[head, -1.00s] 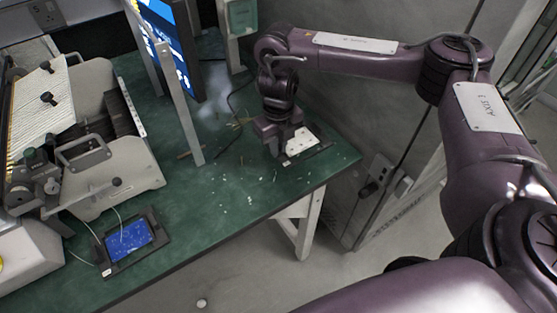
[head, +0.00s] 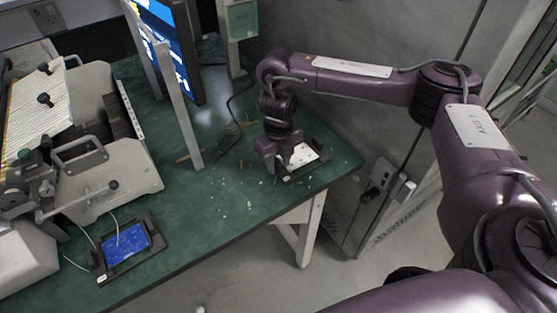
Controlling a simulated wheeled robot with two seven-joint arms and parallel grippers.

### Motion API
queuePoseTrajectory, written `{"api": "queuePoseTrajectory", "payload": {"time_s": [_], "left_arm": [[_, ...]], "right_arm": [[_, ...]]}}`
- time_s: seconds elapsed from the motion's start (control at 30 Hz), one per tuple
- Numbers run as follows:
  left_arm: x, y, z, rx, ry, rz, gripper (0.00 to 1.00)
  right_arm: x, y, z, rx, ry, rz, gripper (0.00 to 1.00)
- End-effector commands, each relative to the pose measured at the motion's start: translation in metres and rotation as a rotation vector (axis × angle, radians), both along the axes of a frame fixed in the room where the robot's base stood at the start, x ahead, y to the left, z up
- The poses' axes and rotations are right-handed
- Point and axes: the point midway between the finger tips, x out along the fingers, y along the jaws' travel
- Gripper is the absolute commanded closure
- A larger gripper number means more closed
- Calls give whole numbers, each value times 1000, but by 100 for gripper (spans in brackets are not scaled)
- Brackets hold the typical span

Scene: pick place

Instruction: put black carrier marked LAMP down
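My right arm reaches in from the right, and its gripper (head: 281,163) points down at the right end of the green table. A black carrier (head: 311,170) with a white board in it is at the gripper, at or just above the table top. The gripper overlaps the carrier's left side; its fingertips are too small and hidden to show whether they are closed on it. A second black carrier (head: 104,272) with a blue board lies on the table at the lower left. No LAMP marking can be read on either carrier. My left gripper does not show.
The green table (head: 185,240) is bare between the two carriers, apart from small white scraps. A grey machine (head: 125,170) stands at the left. A metal post (head: 180,110) and a blue screen (head: 177,65) stand at the back. A wall cabinet (head: 395,180) is beyond the table's right end.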

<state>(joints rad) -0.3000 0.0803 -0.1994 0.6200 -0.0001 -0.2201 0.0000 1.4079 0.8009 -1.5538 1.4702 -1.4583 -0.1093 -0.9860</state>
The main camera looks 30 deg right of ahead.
Motion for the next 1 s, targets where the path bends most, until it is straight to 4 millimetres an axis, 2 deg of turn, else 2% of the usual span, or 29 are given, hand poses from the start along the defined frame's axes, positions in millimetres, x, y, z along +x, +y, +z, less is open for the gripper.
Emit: {"api": "queuePoseTrajectory", "payload": {"time_s": [0.23,0.33,0.7,0.8,1.0], "left_arm": [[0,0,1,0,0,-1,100],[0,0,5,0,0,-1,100],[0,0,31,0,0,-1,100],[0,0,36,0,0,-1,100],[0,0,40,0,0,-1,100]], "right_arm": [[0,0,2,0,-1,0,66],[1,0,11,-1,-3,0,66],[1,0,87,-2,-6,1,66],[1,0,104,-2,-5,1,66],[0,1,121,-1,-2,1,66]]}}
